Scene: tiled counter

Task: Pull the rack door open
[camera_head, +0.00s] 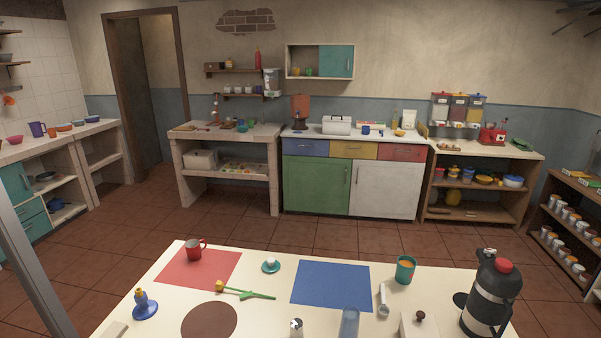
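A wall rack (302,47) with a pale wooden frame hangs on the back wall, above the counter. Its teal door (335,61) covers the right part of the rack and looks closed. A small dark handle seems to show near the door's right side, but it is too small to be sure. The left part of the rack is open and holds a green and an orange item. What lies behind the teal door is hidden. My gripper is not in view.
A cream table (255,302) in front holds a black flask (489,300), a red mug (196,249), a teal cup (404,269) and mats. Tiled floor (240,229) lies clear between it and the coloured cabinet (317,184) below the rack. A shelf unit (585,190) stands at right.

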